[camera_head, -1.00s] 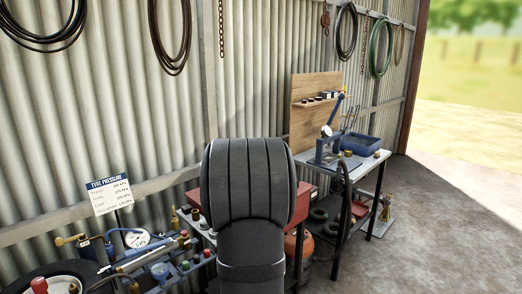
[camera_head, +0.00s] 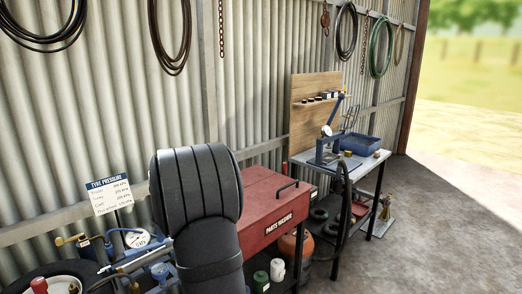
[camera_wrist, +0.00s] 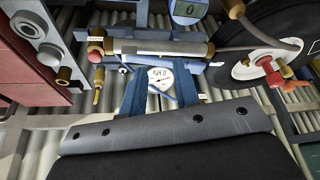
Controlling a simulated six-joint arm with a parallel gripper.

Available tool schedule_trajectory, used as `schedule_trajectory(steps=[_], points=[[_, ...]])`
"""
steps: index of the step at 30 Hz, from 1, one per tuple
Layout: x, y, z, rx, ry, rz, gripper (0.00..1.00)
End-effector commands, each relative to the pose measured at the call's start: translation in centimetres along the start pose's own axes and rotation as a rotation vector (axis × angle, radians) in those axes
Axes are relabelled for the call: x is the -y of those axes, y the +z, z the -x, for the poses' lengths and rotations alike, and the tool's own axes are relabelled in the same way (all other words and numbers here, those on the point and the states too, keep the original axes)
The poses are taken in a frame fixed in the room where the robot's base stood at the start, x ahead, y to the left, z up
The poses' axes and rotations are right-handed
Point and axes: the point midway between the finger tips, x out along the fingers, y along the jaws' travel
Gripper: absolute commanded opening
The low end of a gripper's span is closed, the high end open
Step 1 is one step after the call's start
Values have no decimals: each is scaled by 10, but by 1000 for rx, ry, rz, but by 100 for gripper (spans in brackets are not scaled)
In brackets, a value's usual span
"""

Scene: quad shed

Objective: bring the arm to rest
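My dark, ribbed arm (camera_head: 197,190) rises in front of the bench in the head view. It leans slightly left, and no gripper fingers show there. In the wrist view, a dark part of mine with a grey bolted edge (camera_wrist: 150,128) fills the bottom.
A red parts washer (camera_head: 262,207) stands right of my arm. Left are a tyre pressure sign (camera_head: 111,197), a dial gauge (camera_head: 137,238) and a tyre (camera_head: 62,272). The workbench (camera_head: 368,165) with a blue tray (camera_head: 360,144) is farther right; open floor (camera_head: 440,215) lies beyond.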

Motion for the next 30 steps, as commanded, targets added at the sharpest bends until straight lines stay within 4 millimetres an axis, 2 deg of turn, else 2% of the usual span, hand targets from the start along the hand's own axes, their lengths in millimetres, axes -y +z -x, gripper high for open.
schedule_trajectory(steps=[6,18,25,30], points=[[28,-34,-11,-1,-17,45,28],[85,-87,-28,-1,-48,120,28],[120,-114,-37,-1,-64,160,28],[137,-126,-44,0,-71,177,28]])
